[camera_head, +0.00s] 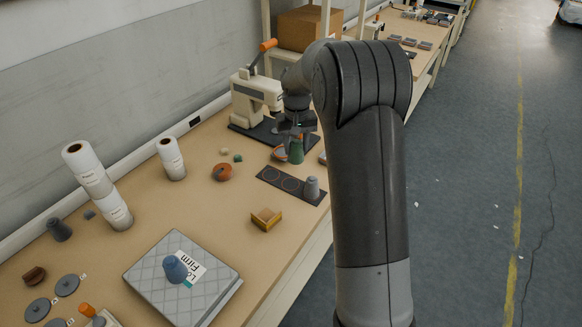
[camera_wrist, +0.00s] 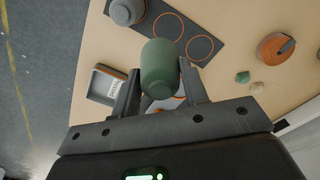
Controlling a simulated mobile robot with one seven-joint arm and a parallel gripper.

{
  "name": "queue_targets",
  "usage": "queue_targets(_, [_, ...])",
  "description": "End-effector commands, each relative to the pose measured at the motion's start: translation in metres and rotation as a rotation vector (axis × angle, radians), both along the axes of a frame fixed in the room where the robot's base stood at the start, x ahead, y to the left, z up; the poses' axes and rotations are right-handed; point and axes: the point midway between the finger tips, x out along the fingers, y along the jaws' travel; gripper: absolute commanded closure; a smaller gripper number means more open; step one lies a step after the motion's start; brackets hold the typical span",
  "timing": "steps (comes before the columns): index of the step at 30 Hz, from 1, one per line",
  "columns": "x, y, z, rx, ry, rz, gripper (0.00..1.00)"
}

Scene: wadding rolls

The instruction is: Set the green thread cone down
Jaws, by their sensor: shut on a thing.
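The green thread cone (camera_head: 296,152) is held in my gripper (camera_head: 294,137) near the sewing machine. In the wrist view the green cone (camera_wrist: 160,66) sits between the two fingers of my gripper (camera_wrist: 159,78). I cannot tell whether its base touches anything. A dark strip (camera_head: 268,179) with orange-ringed circles lies beside it; the strip also shows in the wrist view (camera_wrist: 184,38). A grey cone (camera_head: 312,187) stands on one end of the strip, also seen in the wrist view (camera_wrist: 127,10). The two other circles are empty.
An orange-brown disc-shaped thing (camera_head: 222,172) and small green lump (camera_head: 238,158) lie left of the strip. A yellow-brown holder (camera_head: 266,219) stands in front. The sewing machine (camera_head: 254,95) stands behind.

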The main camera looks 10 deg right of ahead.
Motion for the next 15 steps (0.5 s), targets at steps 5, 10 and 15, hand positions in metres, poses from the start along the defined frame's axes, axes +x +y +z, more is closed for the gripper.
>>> queue_targets(5, [-0.003, 0.018, -0.022, 0.000, 0.004, -0.001, 0.85])
queue_targets(10, [-0.003, 0.018, -0.053, 0.000, 0.004, -0.001, 0.85])
queue_targets(15, [-0.002, 0.018, -0.067, 0.000, 0.001, -0.001, 0.85])
